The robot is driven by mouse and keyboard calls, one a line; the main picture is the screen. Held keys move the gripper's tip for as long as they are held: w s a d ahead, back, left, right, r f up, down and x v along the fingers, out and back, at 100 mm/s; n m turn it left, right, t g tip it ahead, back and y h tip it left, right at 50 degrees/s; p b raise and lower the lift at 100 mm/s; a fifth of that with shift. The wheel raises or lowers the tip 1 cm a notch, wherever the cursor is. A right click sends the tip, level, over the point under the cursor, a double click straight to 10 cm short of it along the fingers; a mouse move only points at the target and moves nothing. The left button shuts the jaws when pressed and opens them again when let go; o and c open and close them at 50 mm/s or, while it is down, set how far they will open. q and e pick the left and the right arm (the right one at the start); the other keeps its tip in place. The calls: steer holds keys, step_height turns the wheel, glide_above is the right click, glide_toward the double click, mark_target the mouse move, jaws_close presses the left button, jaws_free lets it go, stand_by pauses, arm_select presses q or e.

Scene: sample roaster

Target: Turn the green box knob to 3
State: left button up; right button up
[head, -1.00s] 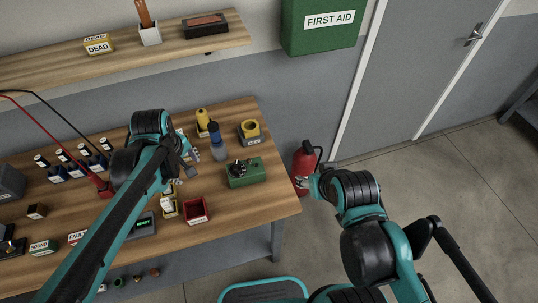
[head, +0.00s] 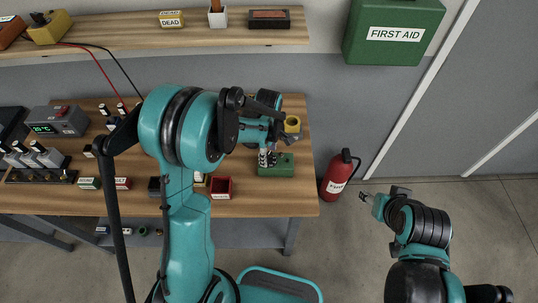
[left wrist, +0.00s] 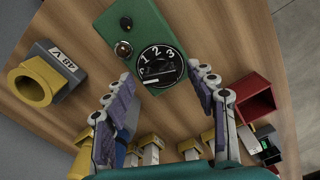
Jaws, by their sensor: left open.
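The green box (head: 286,168) stands near the right end of the workbench, partly hidden by my left gripper in the head view. In the left wrist view the green box (left wrist: 150,28) shows a black round knob (left wrist: 160,68) with a dial marked 1, 2 and 3. My right gripper (head: 367,198) is off to the right near the fire extinguisher, too small to read.
A yellow-ringed grey block (left wrist: 45,78) sits beside the green box. A red open bin (left wrist: 255,98) is on its other side. A red fire extinguisher (head: 338,175) stands right of the workbench (head: 300,195). A first aid box (head: 394,32) hangs on the wall.

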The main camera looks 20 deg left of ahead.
arm_select(q)
steer(key=shift+f, duration=0.4)
steer(key=c, duration=1.2)
steer(key=shift+o, duration=0.2)
